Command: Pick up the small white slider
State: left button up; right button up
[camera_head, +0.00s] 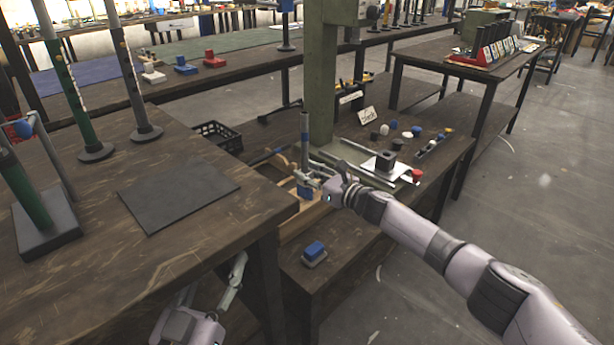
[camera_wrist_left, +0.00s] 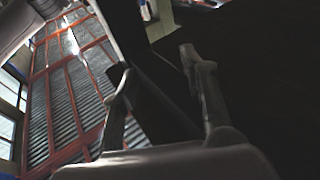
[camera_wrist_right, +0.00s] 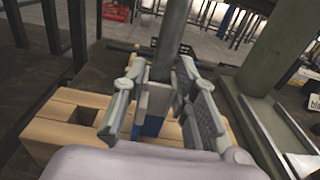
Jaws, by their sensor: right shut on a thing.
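My right gripper (camera_head: 312,178) is over the wooden fixture on the low bench. In the right wrist view its fingers (camera_wrist_right: 160,105) are closed on the sides of a small pale grey-white block (camera_wrist_right: 155,100), which I take as the small white slider. A grey upright rod (camera_wrist_right: 165,45) rises just behind or through the block; I cannot tell which. A blue part (camera_wrist_right: 148,128) shows below it. Whether the block is clear of the fixture is hidden. My left gripper (camera_head: 237,275) is low beside the near table. Its fingers (camera_wrist_left: 165,85) are apart and empty.
The wooden fixture (camera_wrist_right: 70,125) lies under the right gripper. A green press column (camera_head: 322,80) stands close by. The near table (camera_head: 90,260) holds a dark mat (camera_head: 180,195) and green presses.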

jog(key=shift+r, duration=0.1)
jog(key=shift+r, duration=0.15)
notch_tip(320, 180, up, 4)
jog(key=shift+f+p, duration=0.1)
jog(key=shift+p, duration=0.75)
pick_arm(q)
jog(key=s+a+f+g+y+p, duration=0.25)
jog(key=f+g, duration=0.55)
jog(key=f, duration=0.5)
jog(key=s+a+f+g+y+p, duration=0.1)
jog(key=s+a+f+g, duration=0.1)
jog(key=s, duration=0.5)
jog(key=s+a+f+g+y+p, duration=0.1)
jog(key=s+a+f+g+p, duration=0.1)
jog(key=s+f+g, duration=0.2)
jog(key=shift+s+a+f+n+g, duration=0.25)
jog(key=shift+s+a+n+g, duration=0.15)
jog(key=shift+s+g, duration=1.05)
pick_arm(e)
notch_tip(320, 180, up, 16)
jog(key=shift+f, duration=0.15)
pick_arm(q)
jog(key=shift+s, duration=0.15)
